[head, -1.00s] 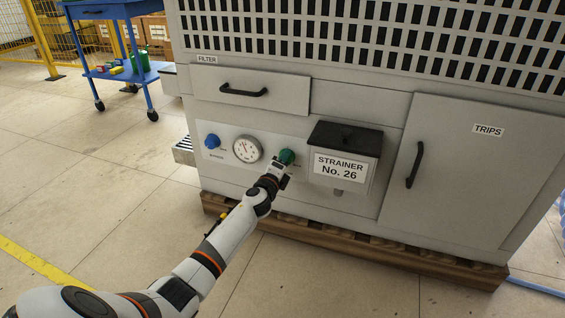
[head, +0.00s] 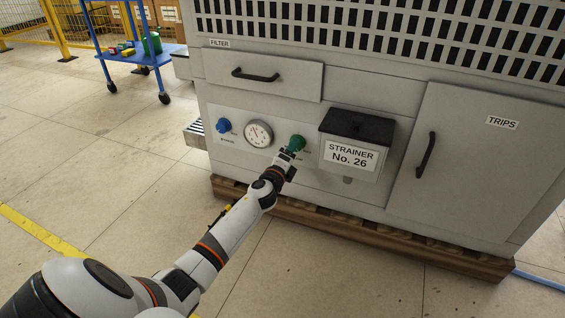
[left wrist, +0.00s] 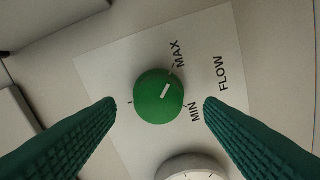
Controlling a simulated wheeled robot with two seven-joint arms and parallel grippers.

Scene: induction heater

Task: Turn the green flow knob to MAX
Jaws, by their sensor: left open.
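The green flow knob (head: 298,142) is on the light panel on the machine front, left of the strainer box. In the left wrist view the knob (left wrist: 154,104) shows face on. Its white pointer mark points up and right, between the MIN and MAX labels and closer to MAX (left wrist: 177,54). My left gripper (head: 289,154) is just in front of the knob. In the left wrist view my left gripper (left wrist: 160,103) is open, with one green finger on each side of the knob. Gaps show between the fingers and the knob in that picture. My right gripper is not in view.
A round gauge (head: 258,134) and a blue knob (head: 223,125) are left of the green knob. The strainer box (head: 352,146) juts out close on its right. A drawer (head: 262,73) with a black handle is above. The floor in front is clear.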

